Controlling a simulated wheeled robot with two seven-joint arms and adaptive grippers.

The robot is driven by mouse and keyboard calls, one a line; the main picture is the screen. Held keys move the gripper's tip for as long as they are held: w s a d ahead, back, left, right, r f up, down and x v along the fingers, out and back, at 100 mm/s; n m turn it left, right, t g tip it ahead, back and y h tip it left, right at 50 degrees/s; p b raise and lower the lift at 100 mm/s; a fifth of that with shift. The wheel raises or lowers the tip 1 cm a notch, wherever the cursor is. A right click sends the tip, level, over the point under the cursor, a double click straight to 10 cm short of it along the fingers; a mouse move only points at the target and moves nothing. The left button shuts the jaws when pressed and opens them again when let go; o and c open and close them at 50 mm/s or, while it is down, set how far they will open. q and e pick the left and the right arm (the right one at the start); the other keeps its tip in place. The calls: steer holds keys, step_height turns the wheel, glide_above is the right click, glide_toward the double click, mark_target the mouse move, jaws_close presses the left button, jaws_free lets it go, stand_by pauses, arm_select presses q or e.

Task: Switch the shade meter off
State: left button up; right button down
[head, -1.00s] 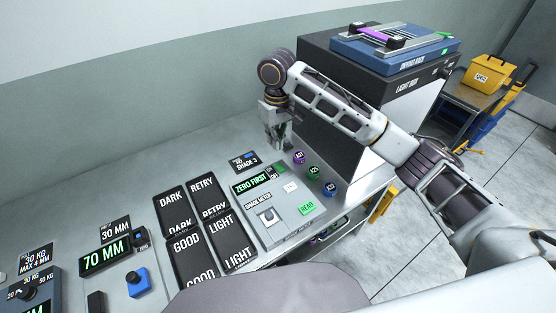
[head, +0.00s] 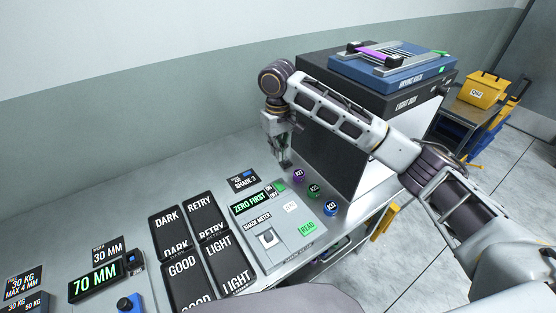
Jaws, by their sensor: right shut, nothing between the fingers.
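The shade meter (head: 291,240) is a light grey box on the bench at lower centre in the head view. Its display (head: 249,203) is lit and reads ZERO FIRST in green. A small ON/OFF switch (head: 277,189) with a green part sits at the meter's far edge, right of the display. A green READ button (head: 307,229) is at its right side. My right gripper (head: 286,163) is shut and empty, pointing down just beyond the ON/OFF switch, apart from it as far as I can see. My left gripper is not in view.
Purple, green and blue labelled pots (head: 314,190) stand right of the meter. The light box (head: 345,150) stands behind my right gripper, with the drying rack (head: 394,68) on top. Dark sample trays (head: 183,275) lie left of the meter. A SHADE 3 card (head: 242,180) lies behind it.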

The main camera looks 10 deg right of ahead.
mark_target(282, 189)
steer(key=shift+f+p, duration=0.4)
steer(key=shift+f, duration=6.3)
steer(key=shift+s+d+f+t+y+p, duration=0.1)
steer(key=shift+s+f+t+y+p, duration=0.25)
steer(key=shift+t+p, duration=0.45)
steer(key=shift+f, duration=0.15)
steer(key=shift+s, duration=0.1)
steer(key=shift+s+f+p, duration=0.1)
steer(key=shift+p, duration=0.3)
steer(key=shift+s+d+p, duration=0.1)
steer(key=shift+s+p, duration=0.05)
steer(key=shift+p, duration=0.15)
steer(key=shift+s+d+p, duration=0.2)
steer(key=shift+s+p, duration=0.2)
steer(key=shift+p, duration=0.05)
steer(key=shift+s, duration=0.1)
